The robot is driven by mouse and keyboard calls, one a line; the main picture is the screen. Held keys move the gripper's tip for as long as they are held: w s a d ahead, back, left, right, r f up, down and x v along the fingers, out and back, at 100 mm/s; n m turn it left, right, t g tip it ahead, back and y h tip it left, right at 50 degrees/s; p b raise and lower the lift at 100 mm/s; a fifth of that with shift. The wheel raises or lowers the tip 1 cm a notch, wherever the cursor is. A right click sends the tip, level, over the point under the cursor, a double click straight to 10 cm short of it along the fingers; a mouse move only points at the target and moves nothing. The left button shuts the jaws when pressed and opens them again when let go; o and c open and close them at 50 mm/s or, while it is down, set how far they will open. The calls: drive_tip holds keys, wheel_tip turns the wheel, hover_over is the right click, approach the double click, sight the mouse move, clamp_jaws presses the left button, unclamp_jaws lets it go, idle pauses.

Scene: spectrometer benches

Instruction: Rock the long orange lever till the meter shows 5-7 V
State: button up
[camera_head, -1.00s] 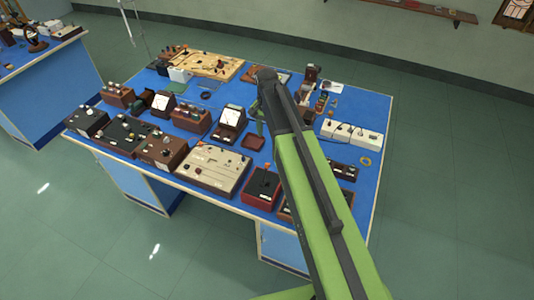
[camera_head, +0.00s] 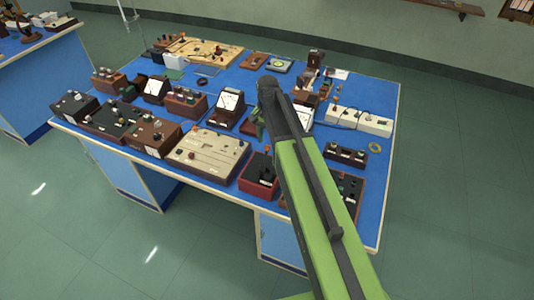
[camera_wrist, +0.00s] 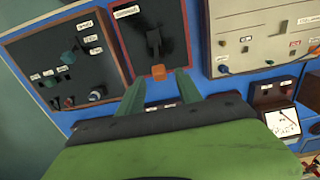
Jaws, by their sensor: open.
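A red-sided box with a black top (camera_head: 257,180) stands near the front edge of the blue bench and carries a dark lever. In the wrist view this black panel (camera_wrist: 178,18) shows the lever (camera_wrist: 154,42) with its orange end (camera_wrist: 158,72) pointing toward me. My gripper (camera_wrist: 160,77) is open, and the orange end appears between its fingertips; I cannot tell the depth gap or any contact. In the head view my gripper (camera_head: 259,130) is beyond the box. A white-dial meter (camera_head: 229,101) stands behind it to the left, also in the wrist view (camera_wrist: 282,122); its reading is too small.
A beige panel box (camera_head: 208,155) stands close on the left of the red box. A black panel with knobs (camera_wrist: 70,55) is on its other side. Another meter (camera_head: 304,115) and white sockets (camera_head: 360,120) stand farther right. The bench is crowded.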

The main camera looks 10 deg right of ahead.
wheel_tip(320, 180, down, 2)
drive_tip(key=shift+f+b, duration=0.2)
drive_tip(key=shift+b, duration=0.35)
drive_tip(key=shift+r, duration=0.1)
clamp_jaws()
idle(0.8)
